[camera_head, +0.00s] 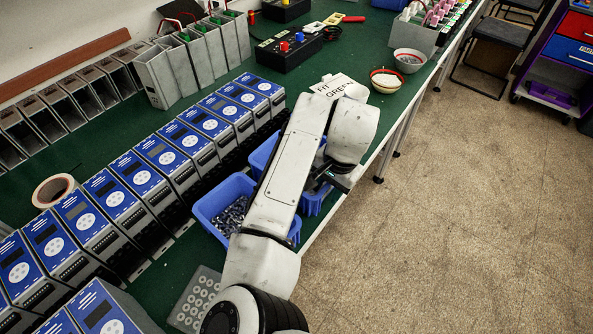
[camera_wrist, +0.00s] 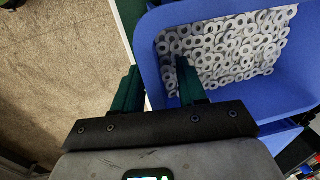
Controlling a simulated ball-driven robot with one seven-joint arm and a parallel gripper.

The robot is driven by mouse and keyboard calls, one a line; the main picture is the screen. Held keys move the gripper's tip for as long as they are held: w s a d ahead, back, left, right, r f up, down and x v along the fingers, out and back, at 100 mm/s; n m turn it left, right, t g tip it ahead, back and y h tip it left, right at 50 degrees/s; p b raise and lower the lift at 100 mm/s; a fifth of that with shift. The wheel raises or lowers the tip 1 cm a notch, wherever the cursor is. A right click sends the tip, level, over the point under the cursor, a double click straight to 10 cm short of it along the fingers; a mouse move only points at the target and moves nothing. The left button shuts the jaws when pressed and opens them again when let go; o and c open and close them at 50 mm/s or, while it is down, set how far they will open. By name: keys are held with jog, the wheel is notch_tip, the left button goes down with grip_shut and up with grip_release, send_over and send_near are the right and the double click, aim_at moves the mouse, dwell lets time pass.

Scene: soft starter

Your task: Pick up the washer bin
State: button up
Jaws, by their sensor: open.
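The washer bin is a blue open bin (camera_wrist: 255,98) filled with white ring washers, seen in the wrist view at the upper right. My gripper (camera_wrist: 159,82) is open in the wrist view. Its left finger is outside the bin over the edge side, and its right finger reaches over the bin's interior, with the bin's left wall between them. Whether the fingers touch the wall I cannot tell. In the head view my gripper (camera_head: 331,181) is beside a blue bin (camera_head: 312,205) at the table edge; my arm hides much of it and its contents.
Another blue bin (camera_head: 212,205) with small metal parts stands left of my arm. A row of blue-faced units (camera_head: 150,180) stands behind it on the green table. Two bowls (camera_head: 386,80) (camera_head: 409,61) sit near the table edge. The floor (camera_head: 460,220) at right is clear.

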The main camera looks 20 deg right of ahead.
grip_shut()
jog(key=shift+r, duration=0.15)
dwell(0.5)
jog(key=shift+r, duration=0.95)
jog(key=s+d+r, duration=0.1)
jog(key=s+r, duration=0.9)
jog(key=s, duration=0.4)
jog(key=shift+d+r, duration=0.2)
jog(key=shift+r, duration=0.2)
